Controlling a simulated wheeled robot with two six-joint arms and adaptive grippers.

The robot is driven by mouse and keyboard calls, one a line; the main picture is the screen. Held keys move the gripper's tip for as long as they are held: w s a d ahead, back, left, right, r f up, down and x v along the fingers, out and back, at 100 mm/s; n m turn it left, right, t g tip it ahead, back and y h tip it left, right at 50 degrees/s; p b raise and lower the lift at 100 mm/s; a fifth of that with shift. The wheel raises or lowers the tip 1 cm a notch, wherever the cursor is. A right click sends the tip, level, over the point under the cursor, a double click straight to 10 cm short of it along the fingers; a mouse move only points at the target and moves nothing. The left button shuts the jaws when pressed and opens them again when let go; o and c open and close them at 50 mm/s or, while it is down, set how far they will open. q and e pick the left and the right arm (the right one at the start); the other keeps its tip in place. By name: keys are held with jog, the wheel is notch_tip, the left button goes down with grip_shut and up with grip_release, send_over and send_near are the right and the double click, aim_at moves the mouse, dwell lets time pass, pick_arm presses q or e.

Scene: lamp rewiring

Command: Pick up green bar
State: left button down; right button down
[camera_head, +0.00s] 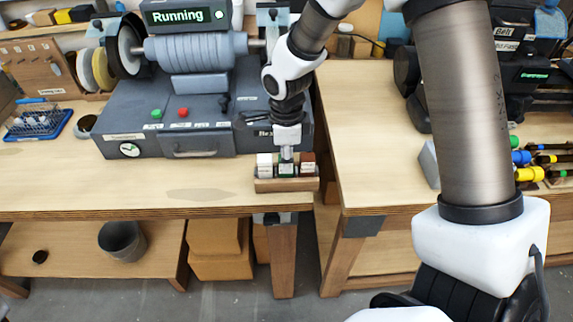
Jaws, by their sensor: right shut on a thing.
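A small wooden holder (286,185) stands at the right front edge of the left workbench, with a row of small bars in it. The green bar (286,169) is in the middle, between a white bar (264,161) and a reddish-brown bar (307,159). My right gripper (286,154) points straight down over the holder and is shut on the green bar at its top. The green bar is still between its neighbours in the holder. Its upper part is partly hidden by the fingers. My left gripper is not in view.
A grey machine (190,120) with a "Running" display (181,16) stands close behind the holder. A blue tray (38,124) is at the far left. A second workbench (375,130) is to the right across a gap. The bench front left of the holder is clear.

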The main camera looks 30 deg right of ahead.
jog(key=shift+w+r, duration=0.15)
jog(key=shift+r, duration=0.35)
notch_tip(320, 180, up, 2)
jog(key=shift+r+b, duration=0.25)
jog(key=shift+b, duration=0.25)
jog(key=s+a+b, duration=0.1)
jog(key=s+a, duration=0.3)
jog(key=s, duration=0.3)
jog(key=s+a+r, duration=0.1)
jog(key=s+a, duration=0.3)
jog(key=s, duration=0.2)
jog(key=shift+s+a+r+b, duration=0.15)
jog(key=shift+s+a+b, duration=0.1)
jog(key=shift+s+b, duration=0.1)
